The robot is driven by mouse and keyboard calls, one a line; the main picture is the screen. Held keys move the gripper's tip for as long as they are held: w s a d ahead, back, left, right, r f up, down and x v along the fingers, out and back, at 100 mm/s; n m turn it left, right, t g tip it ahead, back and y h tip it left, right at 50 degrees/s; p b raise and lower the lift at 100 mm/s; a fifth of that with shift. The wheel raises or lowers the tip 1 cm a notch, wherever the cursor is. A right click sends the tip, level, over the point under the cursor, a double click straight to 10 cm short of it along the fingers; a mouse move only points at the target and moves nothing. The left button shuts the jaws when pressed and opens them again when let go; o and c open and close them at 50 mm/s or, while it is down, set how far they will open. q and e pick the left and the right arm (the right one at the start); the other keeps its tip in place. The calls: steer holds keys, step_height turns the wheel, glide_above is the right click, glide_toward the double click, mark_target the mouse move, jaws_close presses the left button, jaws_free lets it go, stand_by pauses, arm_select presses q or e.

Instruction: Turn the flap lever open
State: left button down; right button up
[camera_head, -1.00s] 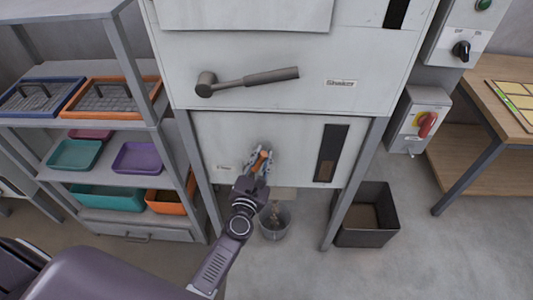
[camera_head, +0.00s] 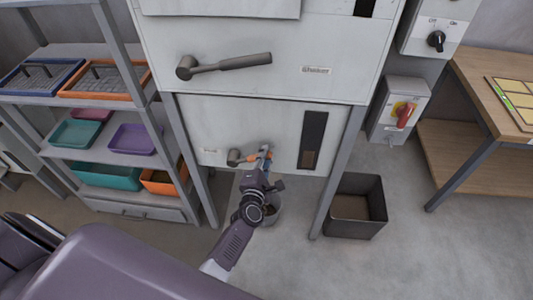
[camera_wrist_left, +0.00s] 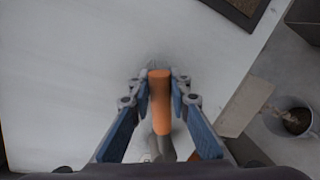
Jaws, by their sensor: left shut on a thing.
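The lower lever has a grey round hub (camera_head: 234,157) and an orange grip (camera_head: 250,156). It sits on the lower white panel of the machine and points right, roughly level. My left gripper (camera_head: 265,155) is shut on the orange grip, near its outer end. In the left wrist view the orange grip (camera_wrist_left: 160,103) lies between the two blue-sided fingers of the left gripper (camera_wrist_left: 160,88), and its grey shaft runs down toward the bottom edge. The small label beside the hub is too small to read. My right gripper is not in view.
A larger grey lever (camera_head: 225,64) on the upper panel points right beside a label. A dark slot (camera_head: 312,140) is right of the held lever. A bucket (camera_head: 272,209) stands below, partly behind my arm. A dark bin (camera_head: 357,206) stands right, shelves (camera_head: 125,171) left.

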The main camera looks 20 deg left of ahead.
arm_select(q)
steer(key=shift+d+f, duration=0.15)
steer(key=shift+f, duration=0.1)
steer(key=c, duration=1.8)
jaws_free()
steer(key=shift+o, duration=0.2)
steer(key=shift+s, duration=0.1)
steer(key=v, duration=1.1)
steer(key=shift+s+r, duration=0.2)
steer(key=shift+s, duration=0.15)
steer(key=shift+d, duration=0.1)
